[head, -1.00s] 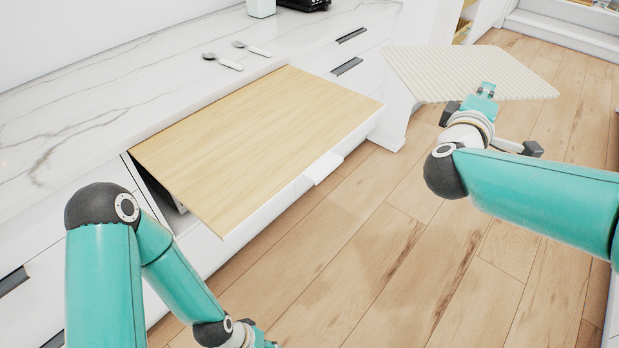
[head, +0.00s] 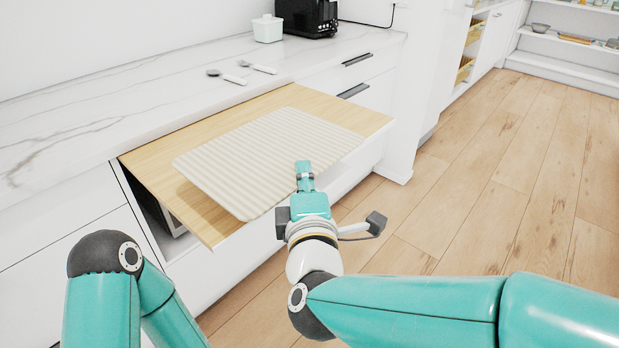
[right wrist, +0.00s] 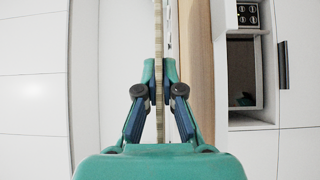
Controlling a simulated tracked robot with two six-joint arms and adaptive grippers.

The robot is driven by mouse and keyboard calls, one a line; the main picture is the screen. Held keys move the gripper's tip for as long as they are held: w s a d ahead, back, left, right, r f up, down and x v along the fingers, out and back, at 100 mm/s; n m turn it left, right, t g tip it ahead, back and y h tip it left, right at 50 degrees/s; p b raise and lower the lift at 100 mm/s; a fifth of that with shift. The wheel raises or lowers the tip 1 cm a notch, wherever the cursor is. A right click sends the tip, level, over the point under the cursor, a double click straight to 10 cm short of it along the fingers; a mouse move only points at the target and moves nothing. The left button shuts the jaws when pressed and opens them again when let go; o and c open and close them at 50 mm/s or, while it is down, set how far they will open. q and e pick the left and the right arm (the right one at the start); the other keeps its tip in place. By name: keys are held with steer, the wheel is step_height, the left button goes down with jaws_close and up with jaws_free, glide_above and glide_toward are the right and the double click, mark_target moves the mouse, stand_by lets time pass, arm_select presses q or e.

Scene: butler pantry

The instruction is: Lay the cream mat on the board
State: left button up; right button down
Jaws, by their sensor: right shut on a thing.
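The cream mat (head: 265,155) is a thin, ribbed rectangle over the wooden board (head: 150,155) in the head view. My right gripper (head: 304,175) is shut on the middle of its near edge. In the right wrist view the mat (right wrist: 158,75) shows edge-on between the fingers (right wrist: 159,85). The board (right wrist: 195,60) shows there as a tan strip beside it, with a gap between, so the mat is apart from the board. The mat hides the board's middle and much of its front edge. My left gripper is out of view; only its arm shows.
The board lies over an open drawer below a marble counter (head: 100,120). The wooden floor (head: 480,190) at the right is clear.

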steer(key=shift+f+b, duration=2.65)
steer(key=shift+f, duration=0.3)
steer(key=c, duration=1.2)
jaws_free()
steer(key=shift+c, duration=0.2)
steer(key=shift+s, duration=0.1)
steer(key=s+d, duration=0.1)
steer(key=s, duration=0.6)
steer(key=shift+d+f, duration=0.15)
steer(key=shift+d, duration=0.1)
